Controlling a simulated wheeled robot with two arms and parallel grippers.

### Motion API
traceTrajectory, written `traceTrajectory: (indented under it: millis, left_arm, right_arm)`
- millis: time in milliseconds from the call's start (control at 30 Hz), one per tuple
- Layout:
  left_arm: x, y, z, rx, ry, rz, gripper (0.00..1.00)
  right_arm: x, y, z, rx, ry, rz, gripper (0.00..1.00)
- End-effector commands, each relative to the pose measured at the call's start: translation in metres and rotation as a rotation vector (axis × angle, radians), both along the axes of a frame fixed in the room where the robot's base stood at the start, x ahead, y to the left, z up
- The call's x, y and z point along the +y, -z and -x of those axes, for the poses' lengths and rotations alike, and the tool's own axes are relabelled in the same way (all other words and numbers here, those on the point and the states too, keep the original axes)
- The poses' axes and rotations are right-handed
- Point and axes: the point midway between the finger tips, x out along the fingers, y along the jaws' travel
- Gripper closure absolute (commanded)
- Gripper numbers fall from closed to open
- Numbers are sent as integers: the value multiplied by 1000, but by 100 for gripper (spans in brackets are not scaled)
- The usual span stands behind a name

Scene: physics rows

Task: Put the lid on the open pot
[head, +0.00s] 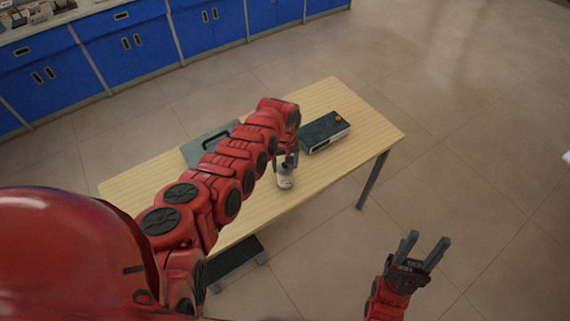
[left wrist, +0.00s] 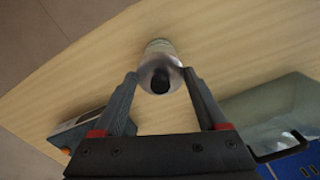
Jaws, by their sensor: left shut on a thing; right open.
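A small pale pot (head: 285,181) stands on the wooden table near its front edge. My left gripper (head: 287,163) is directly over it, pointing down. In the left wrist view, its fingers close on the dark knob of a round grey lid (left wrist: 174,86). The pot (left wrist: 159,46) shows just behind the lid, which covers part of it from this angle. I cannot tell whether the lid touches the rim. My right gripper (head: 428,249) is open and empty, off the table at the lower right.
On the table (head: 345,95) are a dark box with an orange button (head: 326,131) and a grey-green case with a handle (head: 196,153), both behind the pot. The table in front and right of the pot is clear. Blue cabinets (head: 130,50) line the back.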

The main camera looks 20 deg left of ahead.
Motion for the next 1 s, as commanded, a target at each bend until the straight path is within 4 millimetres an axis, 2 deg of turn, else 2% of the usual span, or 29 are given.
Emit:
traceTrajectory:
  millis: [867,900,1000]
  left_arm:
    - [1,1,0,-1,0,0,79]
    - [1,1,0,-1,0,-1,20]
    - [1,1,0,-1,0,-1,2]
  right_arm:
    - [0,0,0,0,0,0,50]
    - [0,0,0,0,0,0,50]
    - [0,0,0,0,0,0,50]
